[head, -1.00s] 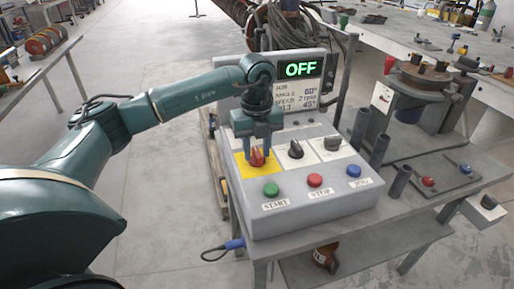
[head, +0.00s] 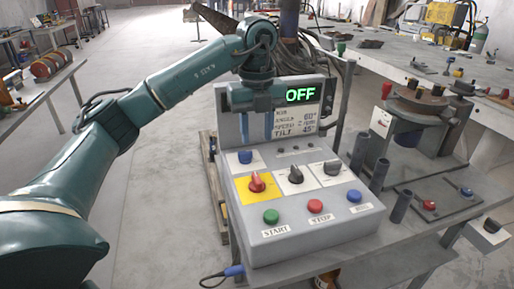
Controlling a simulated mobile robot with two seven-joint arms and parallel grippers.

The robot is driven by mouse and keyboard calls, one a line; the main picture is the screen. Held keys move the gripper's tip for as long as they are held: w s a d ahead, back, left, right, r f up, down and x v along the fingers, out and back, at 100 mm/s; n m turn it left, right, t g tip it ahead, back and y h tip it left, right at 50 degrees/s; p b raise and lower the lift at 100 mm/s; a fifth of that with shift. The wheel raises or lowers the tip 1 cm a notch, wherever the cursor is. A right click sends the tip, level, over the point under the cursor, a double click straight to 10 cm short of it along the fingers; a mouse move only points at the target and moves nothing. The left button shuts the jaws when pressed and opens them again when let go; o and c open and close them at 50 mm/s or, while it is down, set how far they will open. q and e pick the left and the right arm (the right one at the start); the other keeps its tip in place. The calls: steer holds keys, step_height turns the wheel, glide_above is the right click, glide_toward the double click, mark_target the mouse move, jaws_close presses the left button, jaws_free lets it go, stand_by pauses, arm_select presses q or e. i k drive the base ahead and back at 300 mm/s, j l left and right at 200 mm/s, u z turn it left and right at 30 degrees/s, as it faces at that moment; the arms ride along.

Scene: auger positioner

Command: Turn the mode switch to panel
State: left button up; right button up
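The sloped grey control box (head: 330,222) carries a red rotary knob (head: 257,182) on a yellow plate and two dark rotary knobs, one in the middle (head: 295,175) and one at the right (head: 332,168), on white plates. The plate lettering is too small to read, so I cannot tell which knob is the mode switch. My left gripper (head: 256,131) hangs above and behind the red knob, in front of the display's left part. Its two fingers are apart, with nothing seen between them. The display (head: 300,96) reads OFF in green. My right gripper is not in view.
Green (head: 271,216), red (head: 315,206) and blue (head: 354,196) push buttons line the box's front. A blue knob (head: 245,157) sits at its back left. Grey upright tubes (head: 379,175) stand close to its right side.

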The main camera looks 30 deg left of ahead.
mark_target(245, 157)
steer(key=k, duration=1)
